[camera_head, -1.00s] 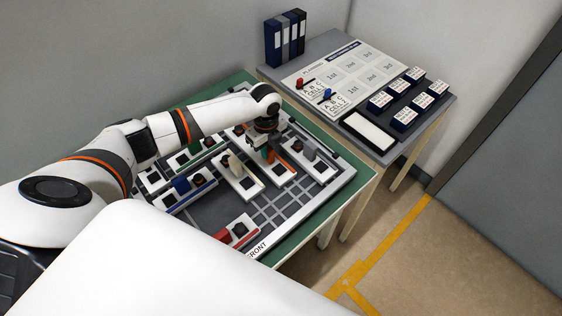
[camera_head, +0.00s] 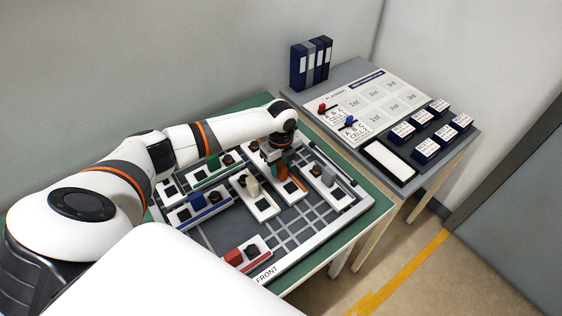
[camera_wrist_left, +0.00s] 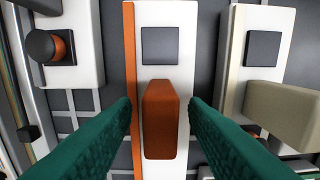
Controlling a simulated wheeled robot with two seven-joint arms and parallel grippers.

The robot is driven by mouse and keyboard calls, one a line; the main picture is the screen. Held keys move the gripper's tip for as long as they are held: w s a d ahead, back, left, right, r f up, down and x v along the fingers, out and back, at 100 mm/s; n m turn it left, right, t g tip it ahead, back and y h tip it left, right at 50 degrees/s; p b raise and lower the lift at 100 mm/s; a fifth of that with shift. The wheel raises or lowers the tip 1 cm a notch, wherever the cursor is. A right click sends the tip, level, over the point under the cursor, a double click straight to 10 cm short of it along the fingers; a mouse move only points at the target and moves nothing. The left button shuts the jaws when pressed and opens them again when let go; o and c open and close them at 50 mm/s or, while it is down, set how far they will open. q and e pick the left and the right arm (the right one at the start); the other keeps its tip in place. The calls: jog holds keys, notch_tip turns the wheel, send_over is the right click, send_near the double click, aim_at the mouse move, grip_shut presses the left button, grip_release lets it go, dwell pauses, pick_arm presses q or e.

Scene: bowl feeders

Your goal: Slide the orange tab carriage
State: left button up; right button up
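The orange tab (camera_wrist_left: 161,120) stands on a white carriage (camera_wrist_left: 178,22) with a dark square and an orange edge stripe, in the left wrist view. In the head view the orange-striped carriage (camera_head: 293,188) lies on the board, partly hidden by my gripper. My left gripper (camera_wrist_left: 160,103) has green ribbed fingers, one on each side of the orange tab. A narrow gap shows between each finger and the tab, so it is open. In the head view my left gripper (camera_head: 280,169) points down over this carriage. My right gripper is in neither view.
A carriage with a beige tab (camera_head: 251,186) stands close on one side, and one with a grey tab (camera_head: 328,175) on the other. Blue (camera_head: 193,202), green (camera_head: 213,162) and red (camera_head: 234,257) tabs stand elsewhere. Bare grid lies toward the board's front.

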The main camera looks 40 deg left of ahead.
pick_arm(q)
notch_tip(320, 180, up, 12)
jog(key=b, duration=0.2)
jog(key=shift+f, duration=0.2)
dwell(0.4)
